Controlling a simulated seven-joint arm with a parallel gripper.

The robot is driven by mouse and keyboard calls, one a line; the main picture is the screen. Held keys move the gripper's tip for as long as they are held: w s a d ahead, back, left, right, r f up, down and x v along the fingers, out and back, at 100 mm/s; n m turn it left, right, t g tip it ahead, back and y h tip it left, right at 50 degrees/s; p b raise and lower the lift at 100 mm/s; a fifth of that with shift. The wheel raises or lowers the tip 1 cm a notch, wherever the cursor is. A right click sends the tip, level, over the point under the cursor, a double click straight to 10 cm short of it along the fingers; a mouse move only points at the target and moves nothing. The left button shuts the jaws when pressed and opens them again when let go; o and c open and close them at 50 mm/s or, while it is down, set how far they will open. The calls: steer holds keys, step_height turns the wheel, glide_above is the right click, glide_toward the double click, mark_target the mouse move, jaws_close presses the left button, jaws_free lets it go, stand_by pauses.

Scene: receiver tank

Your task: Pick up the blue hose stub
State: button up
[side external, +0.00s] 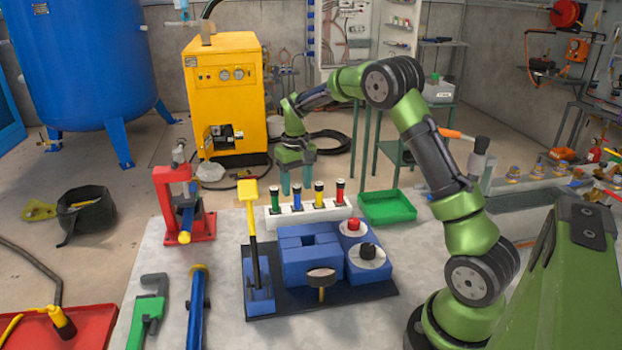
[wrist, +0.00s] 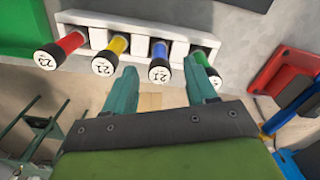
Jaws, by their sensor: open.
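The blue hose stub (side external: 297,199) stands in a white rack (side external: 285,219), between a green stub (side external: 275,201) and a yellow stub (side external: 319,196). In the wrist view the blue stub (wrist: 160,62), with a white numbered end cap, lies between my two teal fingertips, with the white rack (wrist: 215,38) behind. My gripper (side external: 297,190) is open and empty, pointing down at the rack; it also shows in the wrist view (wrist: 160,70). I cannot tell the exact height gap between fingertips and stub. The right fingertip is close to the green stub (wrist: 206,70).
A red stub (side external: 340,192) stands at the rack's right end. A green tray (side external: 387,207) is to the right. A blue block fixture (side external: 310,248) stands in front, and a red vise (side external: 165,200) at left.

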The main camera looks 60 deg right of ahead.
mark_target(297, 207)
step_height(297, 207, down, 5)
steer(key=shift+f, duration=0.1)
jaws_close()
stand_by(0.4)
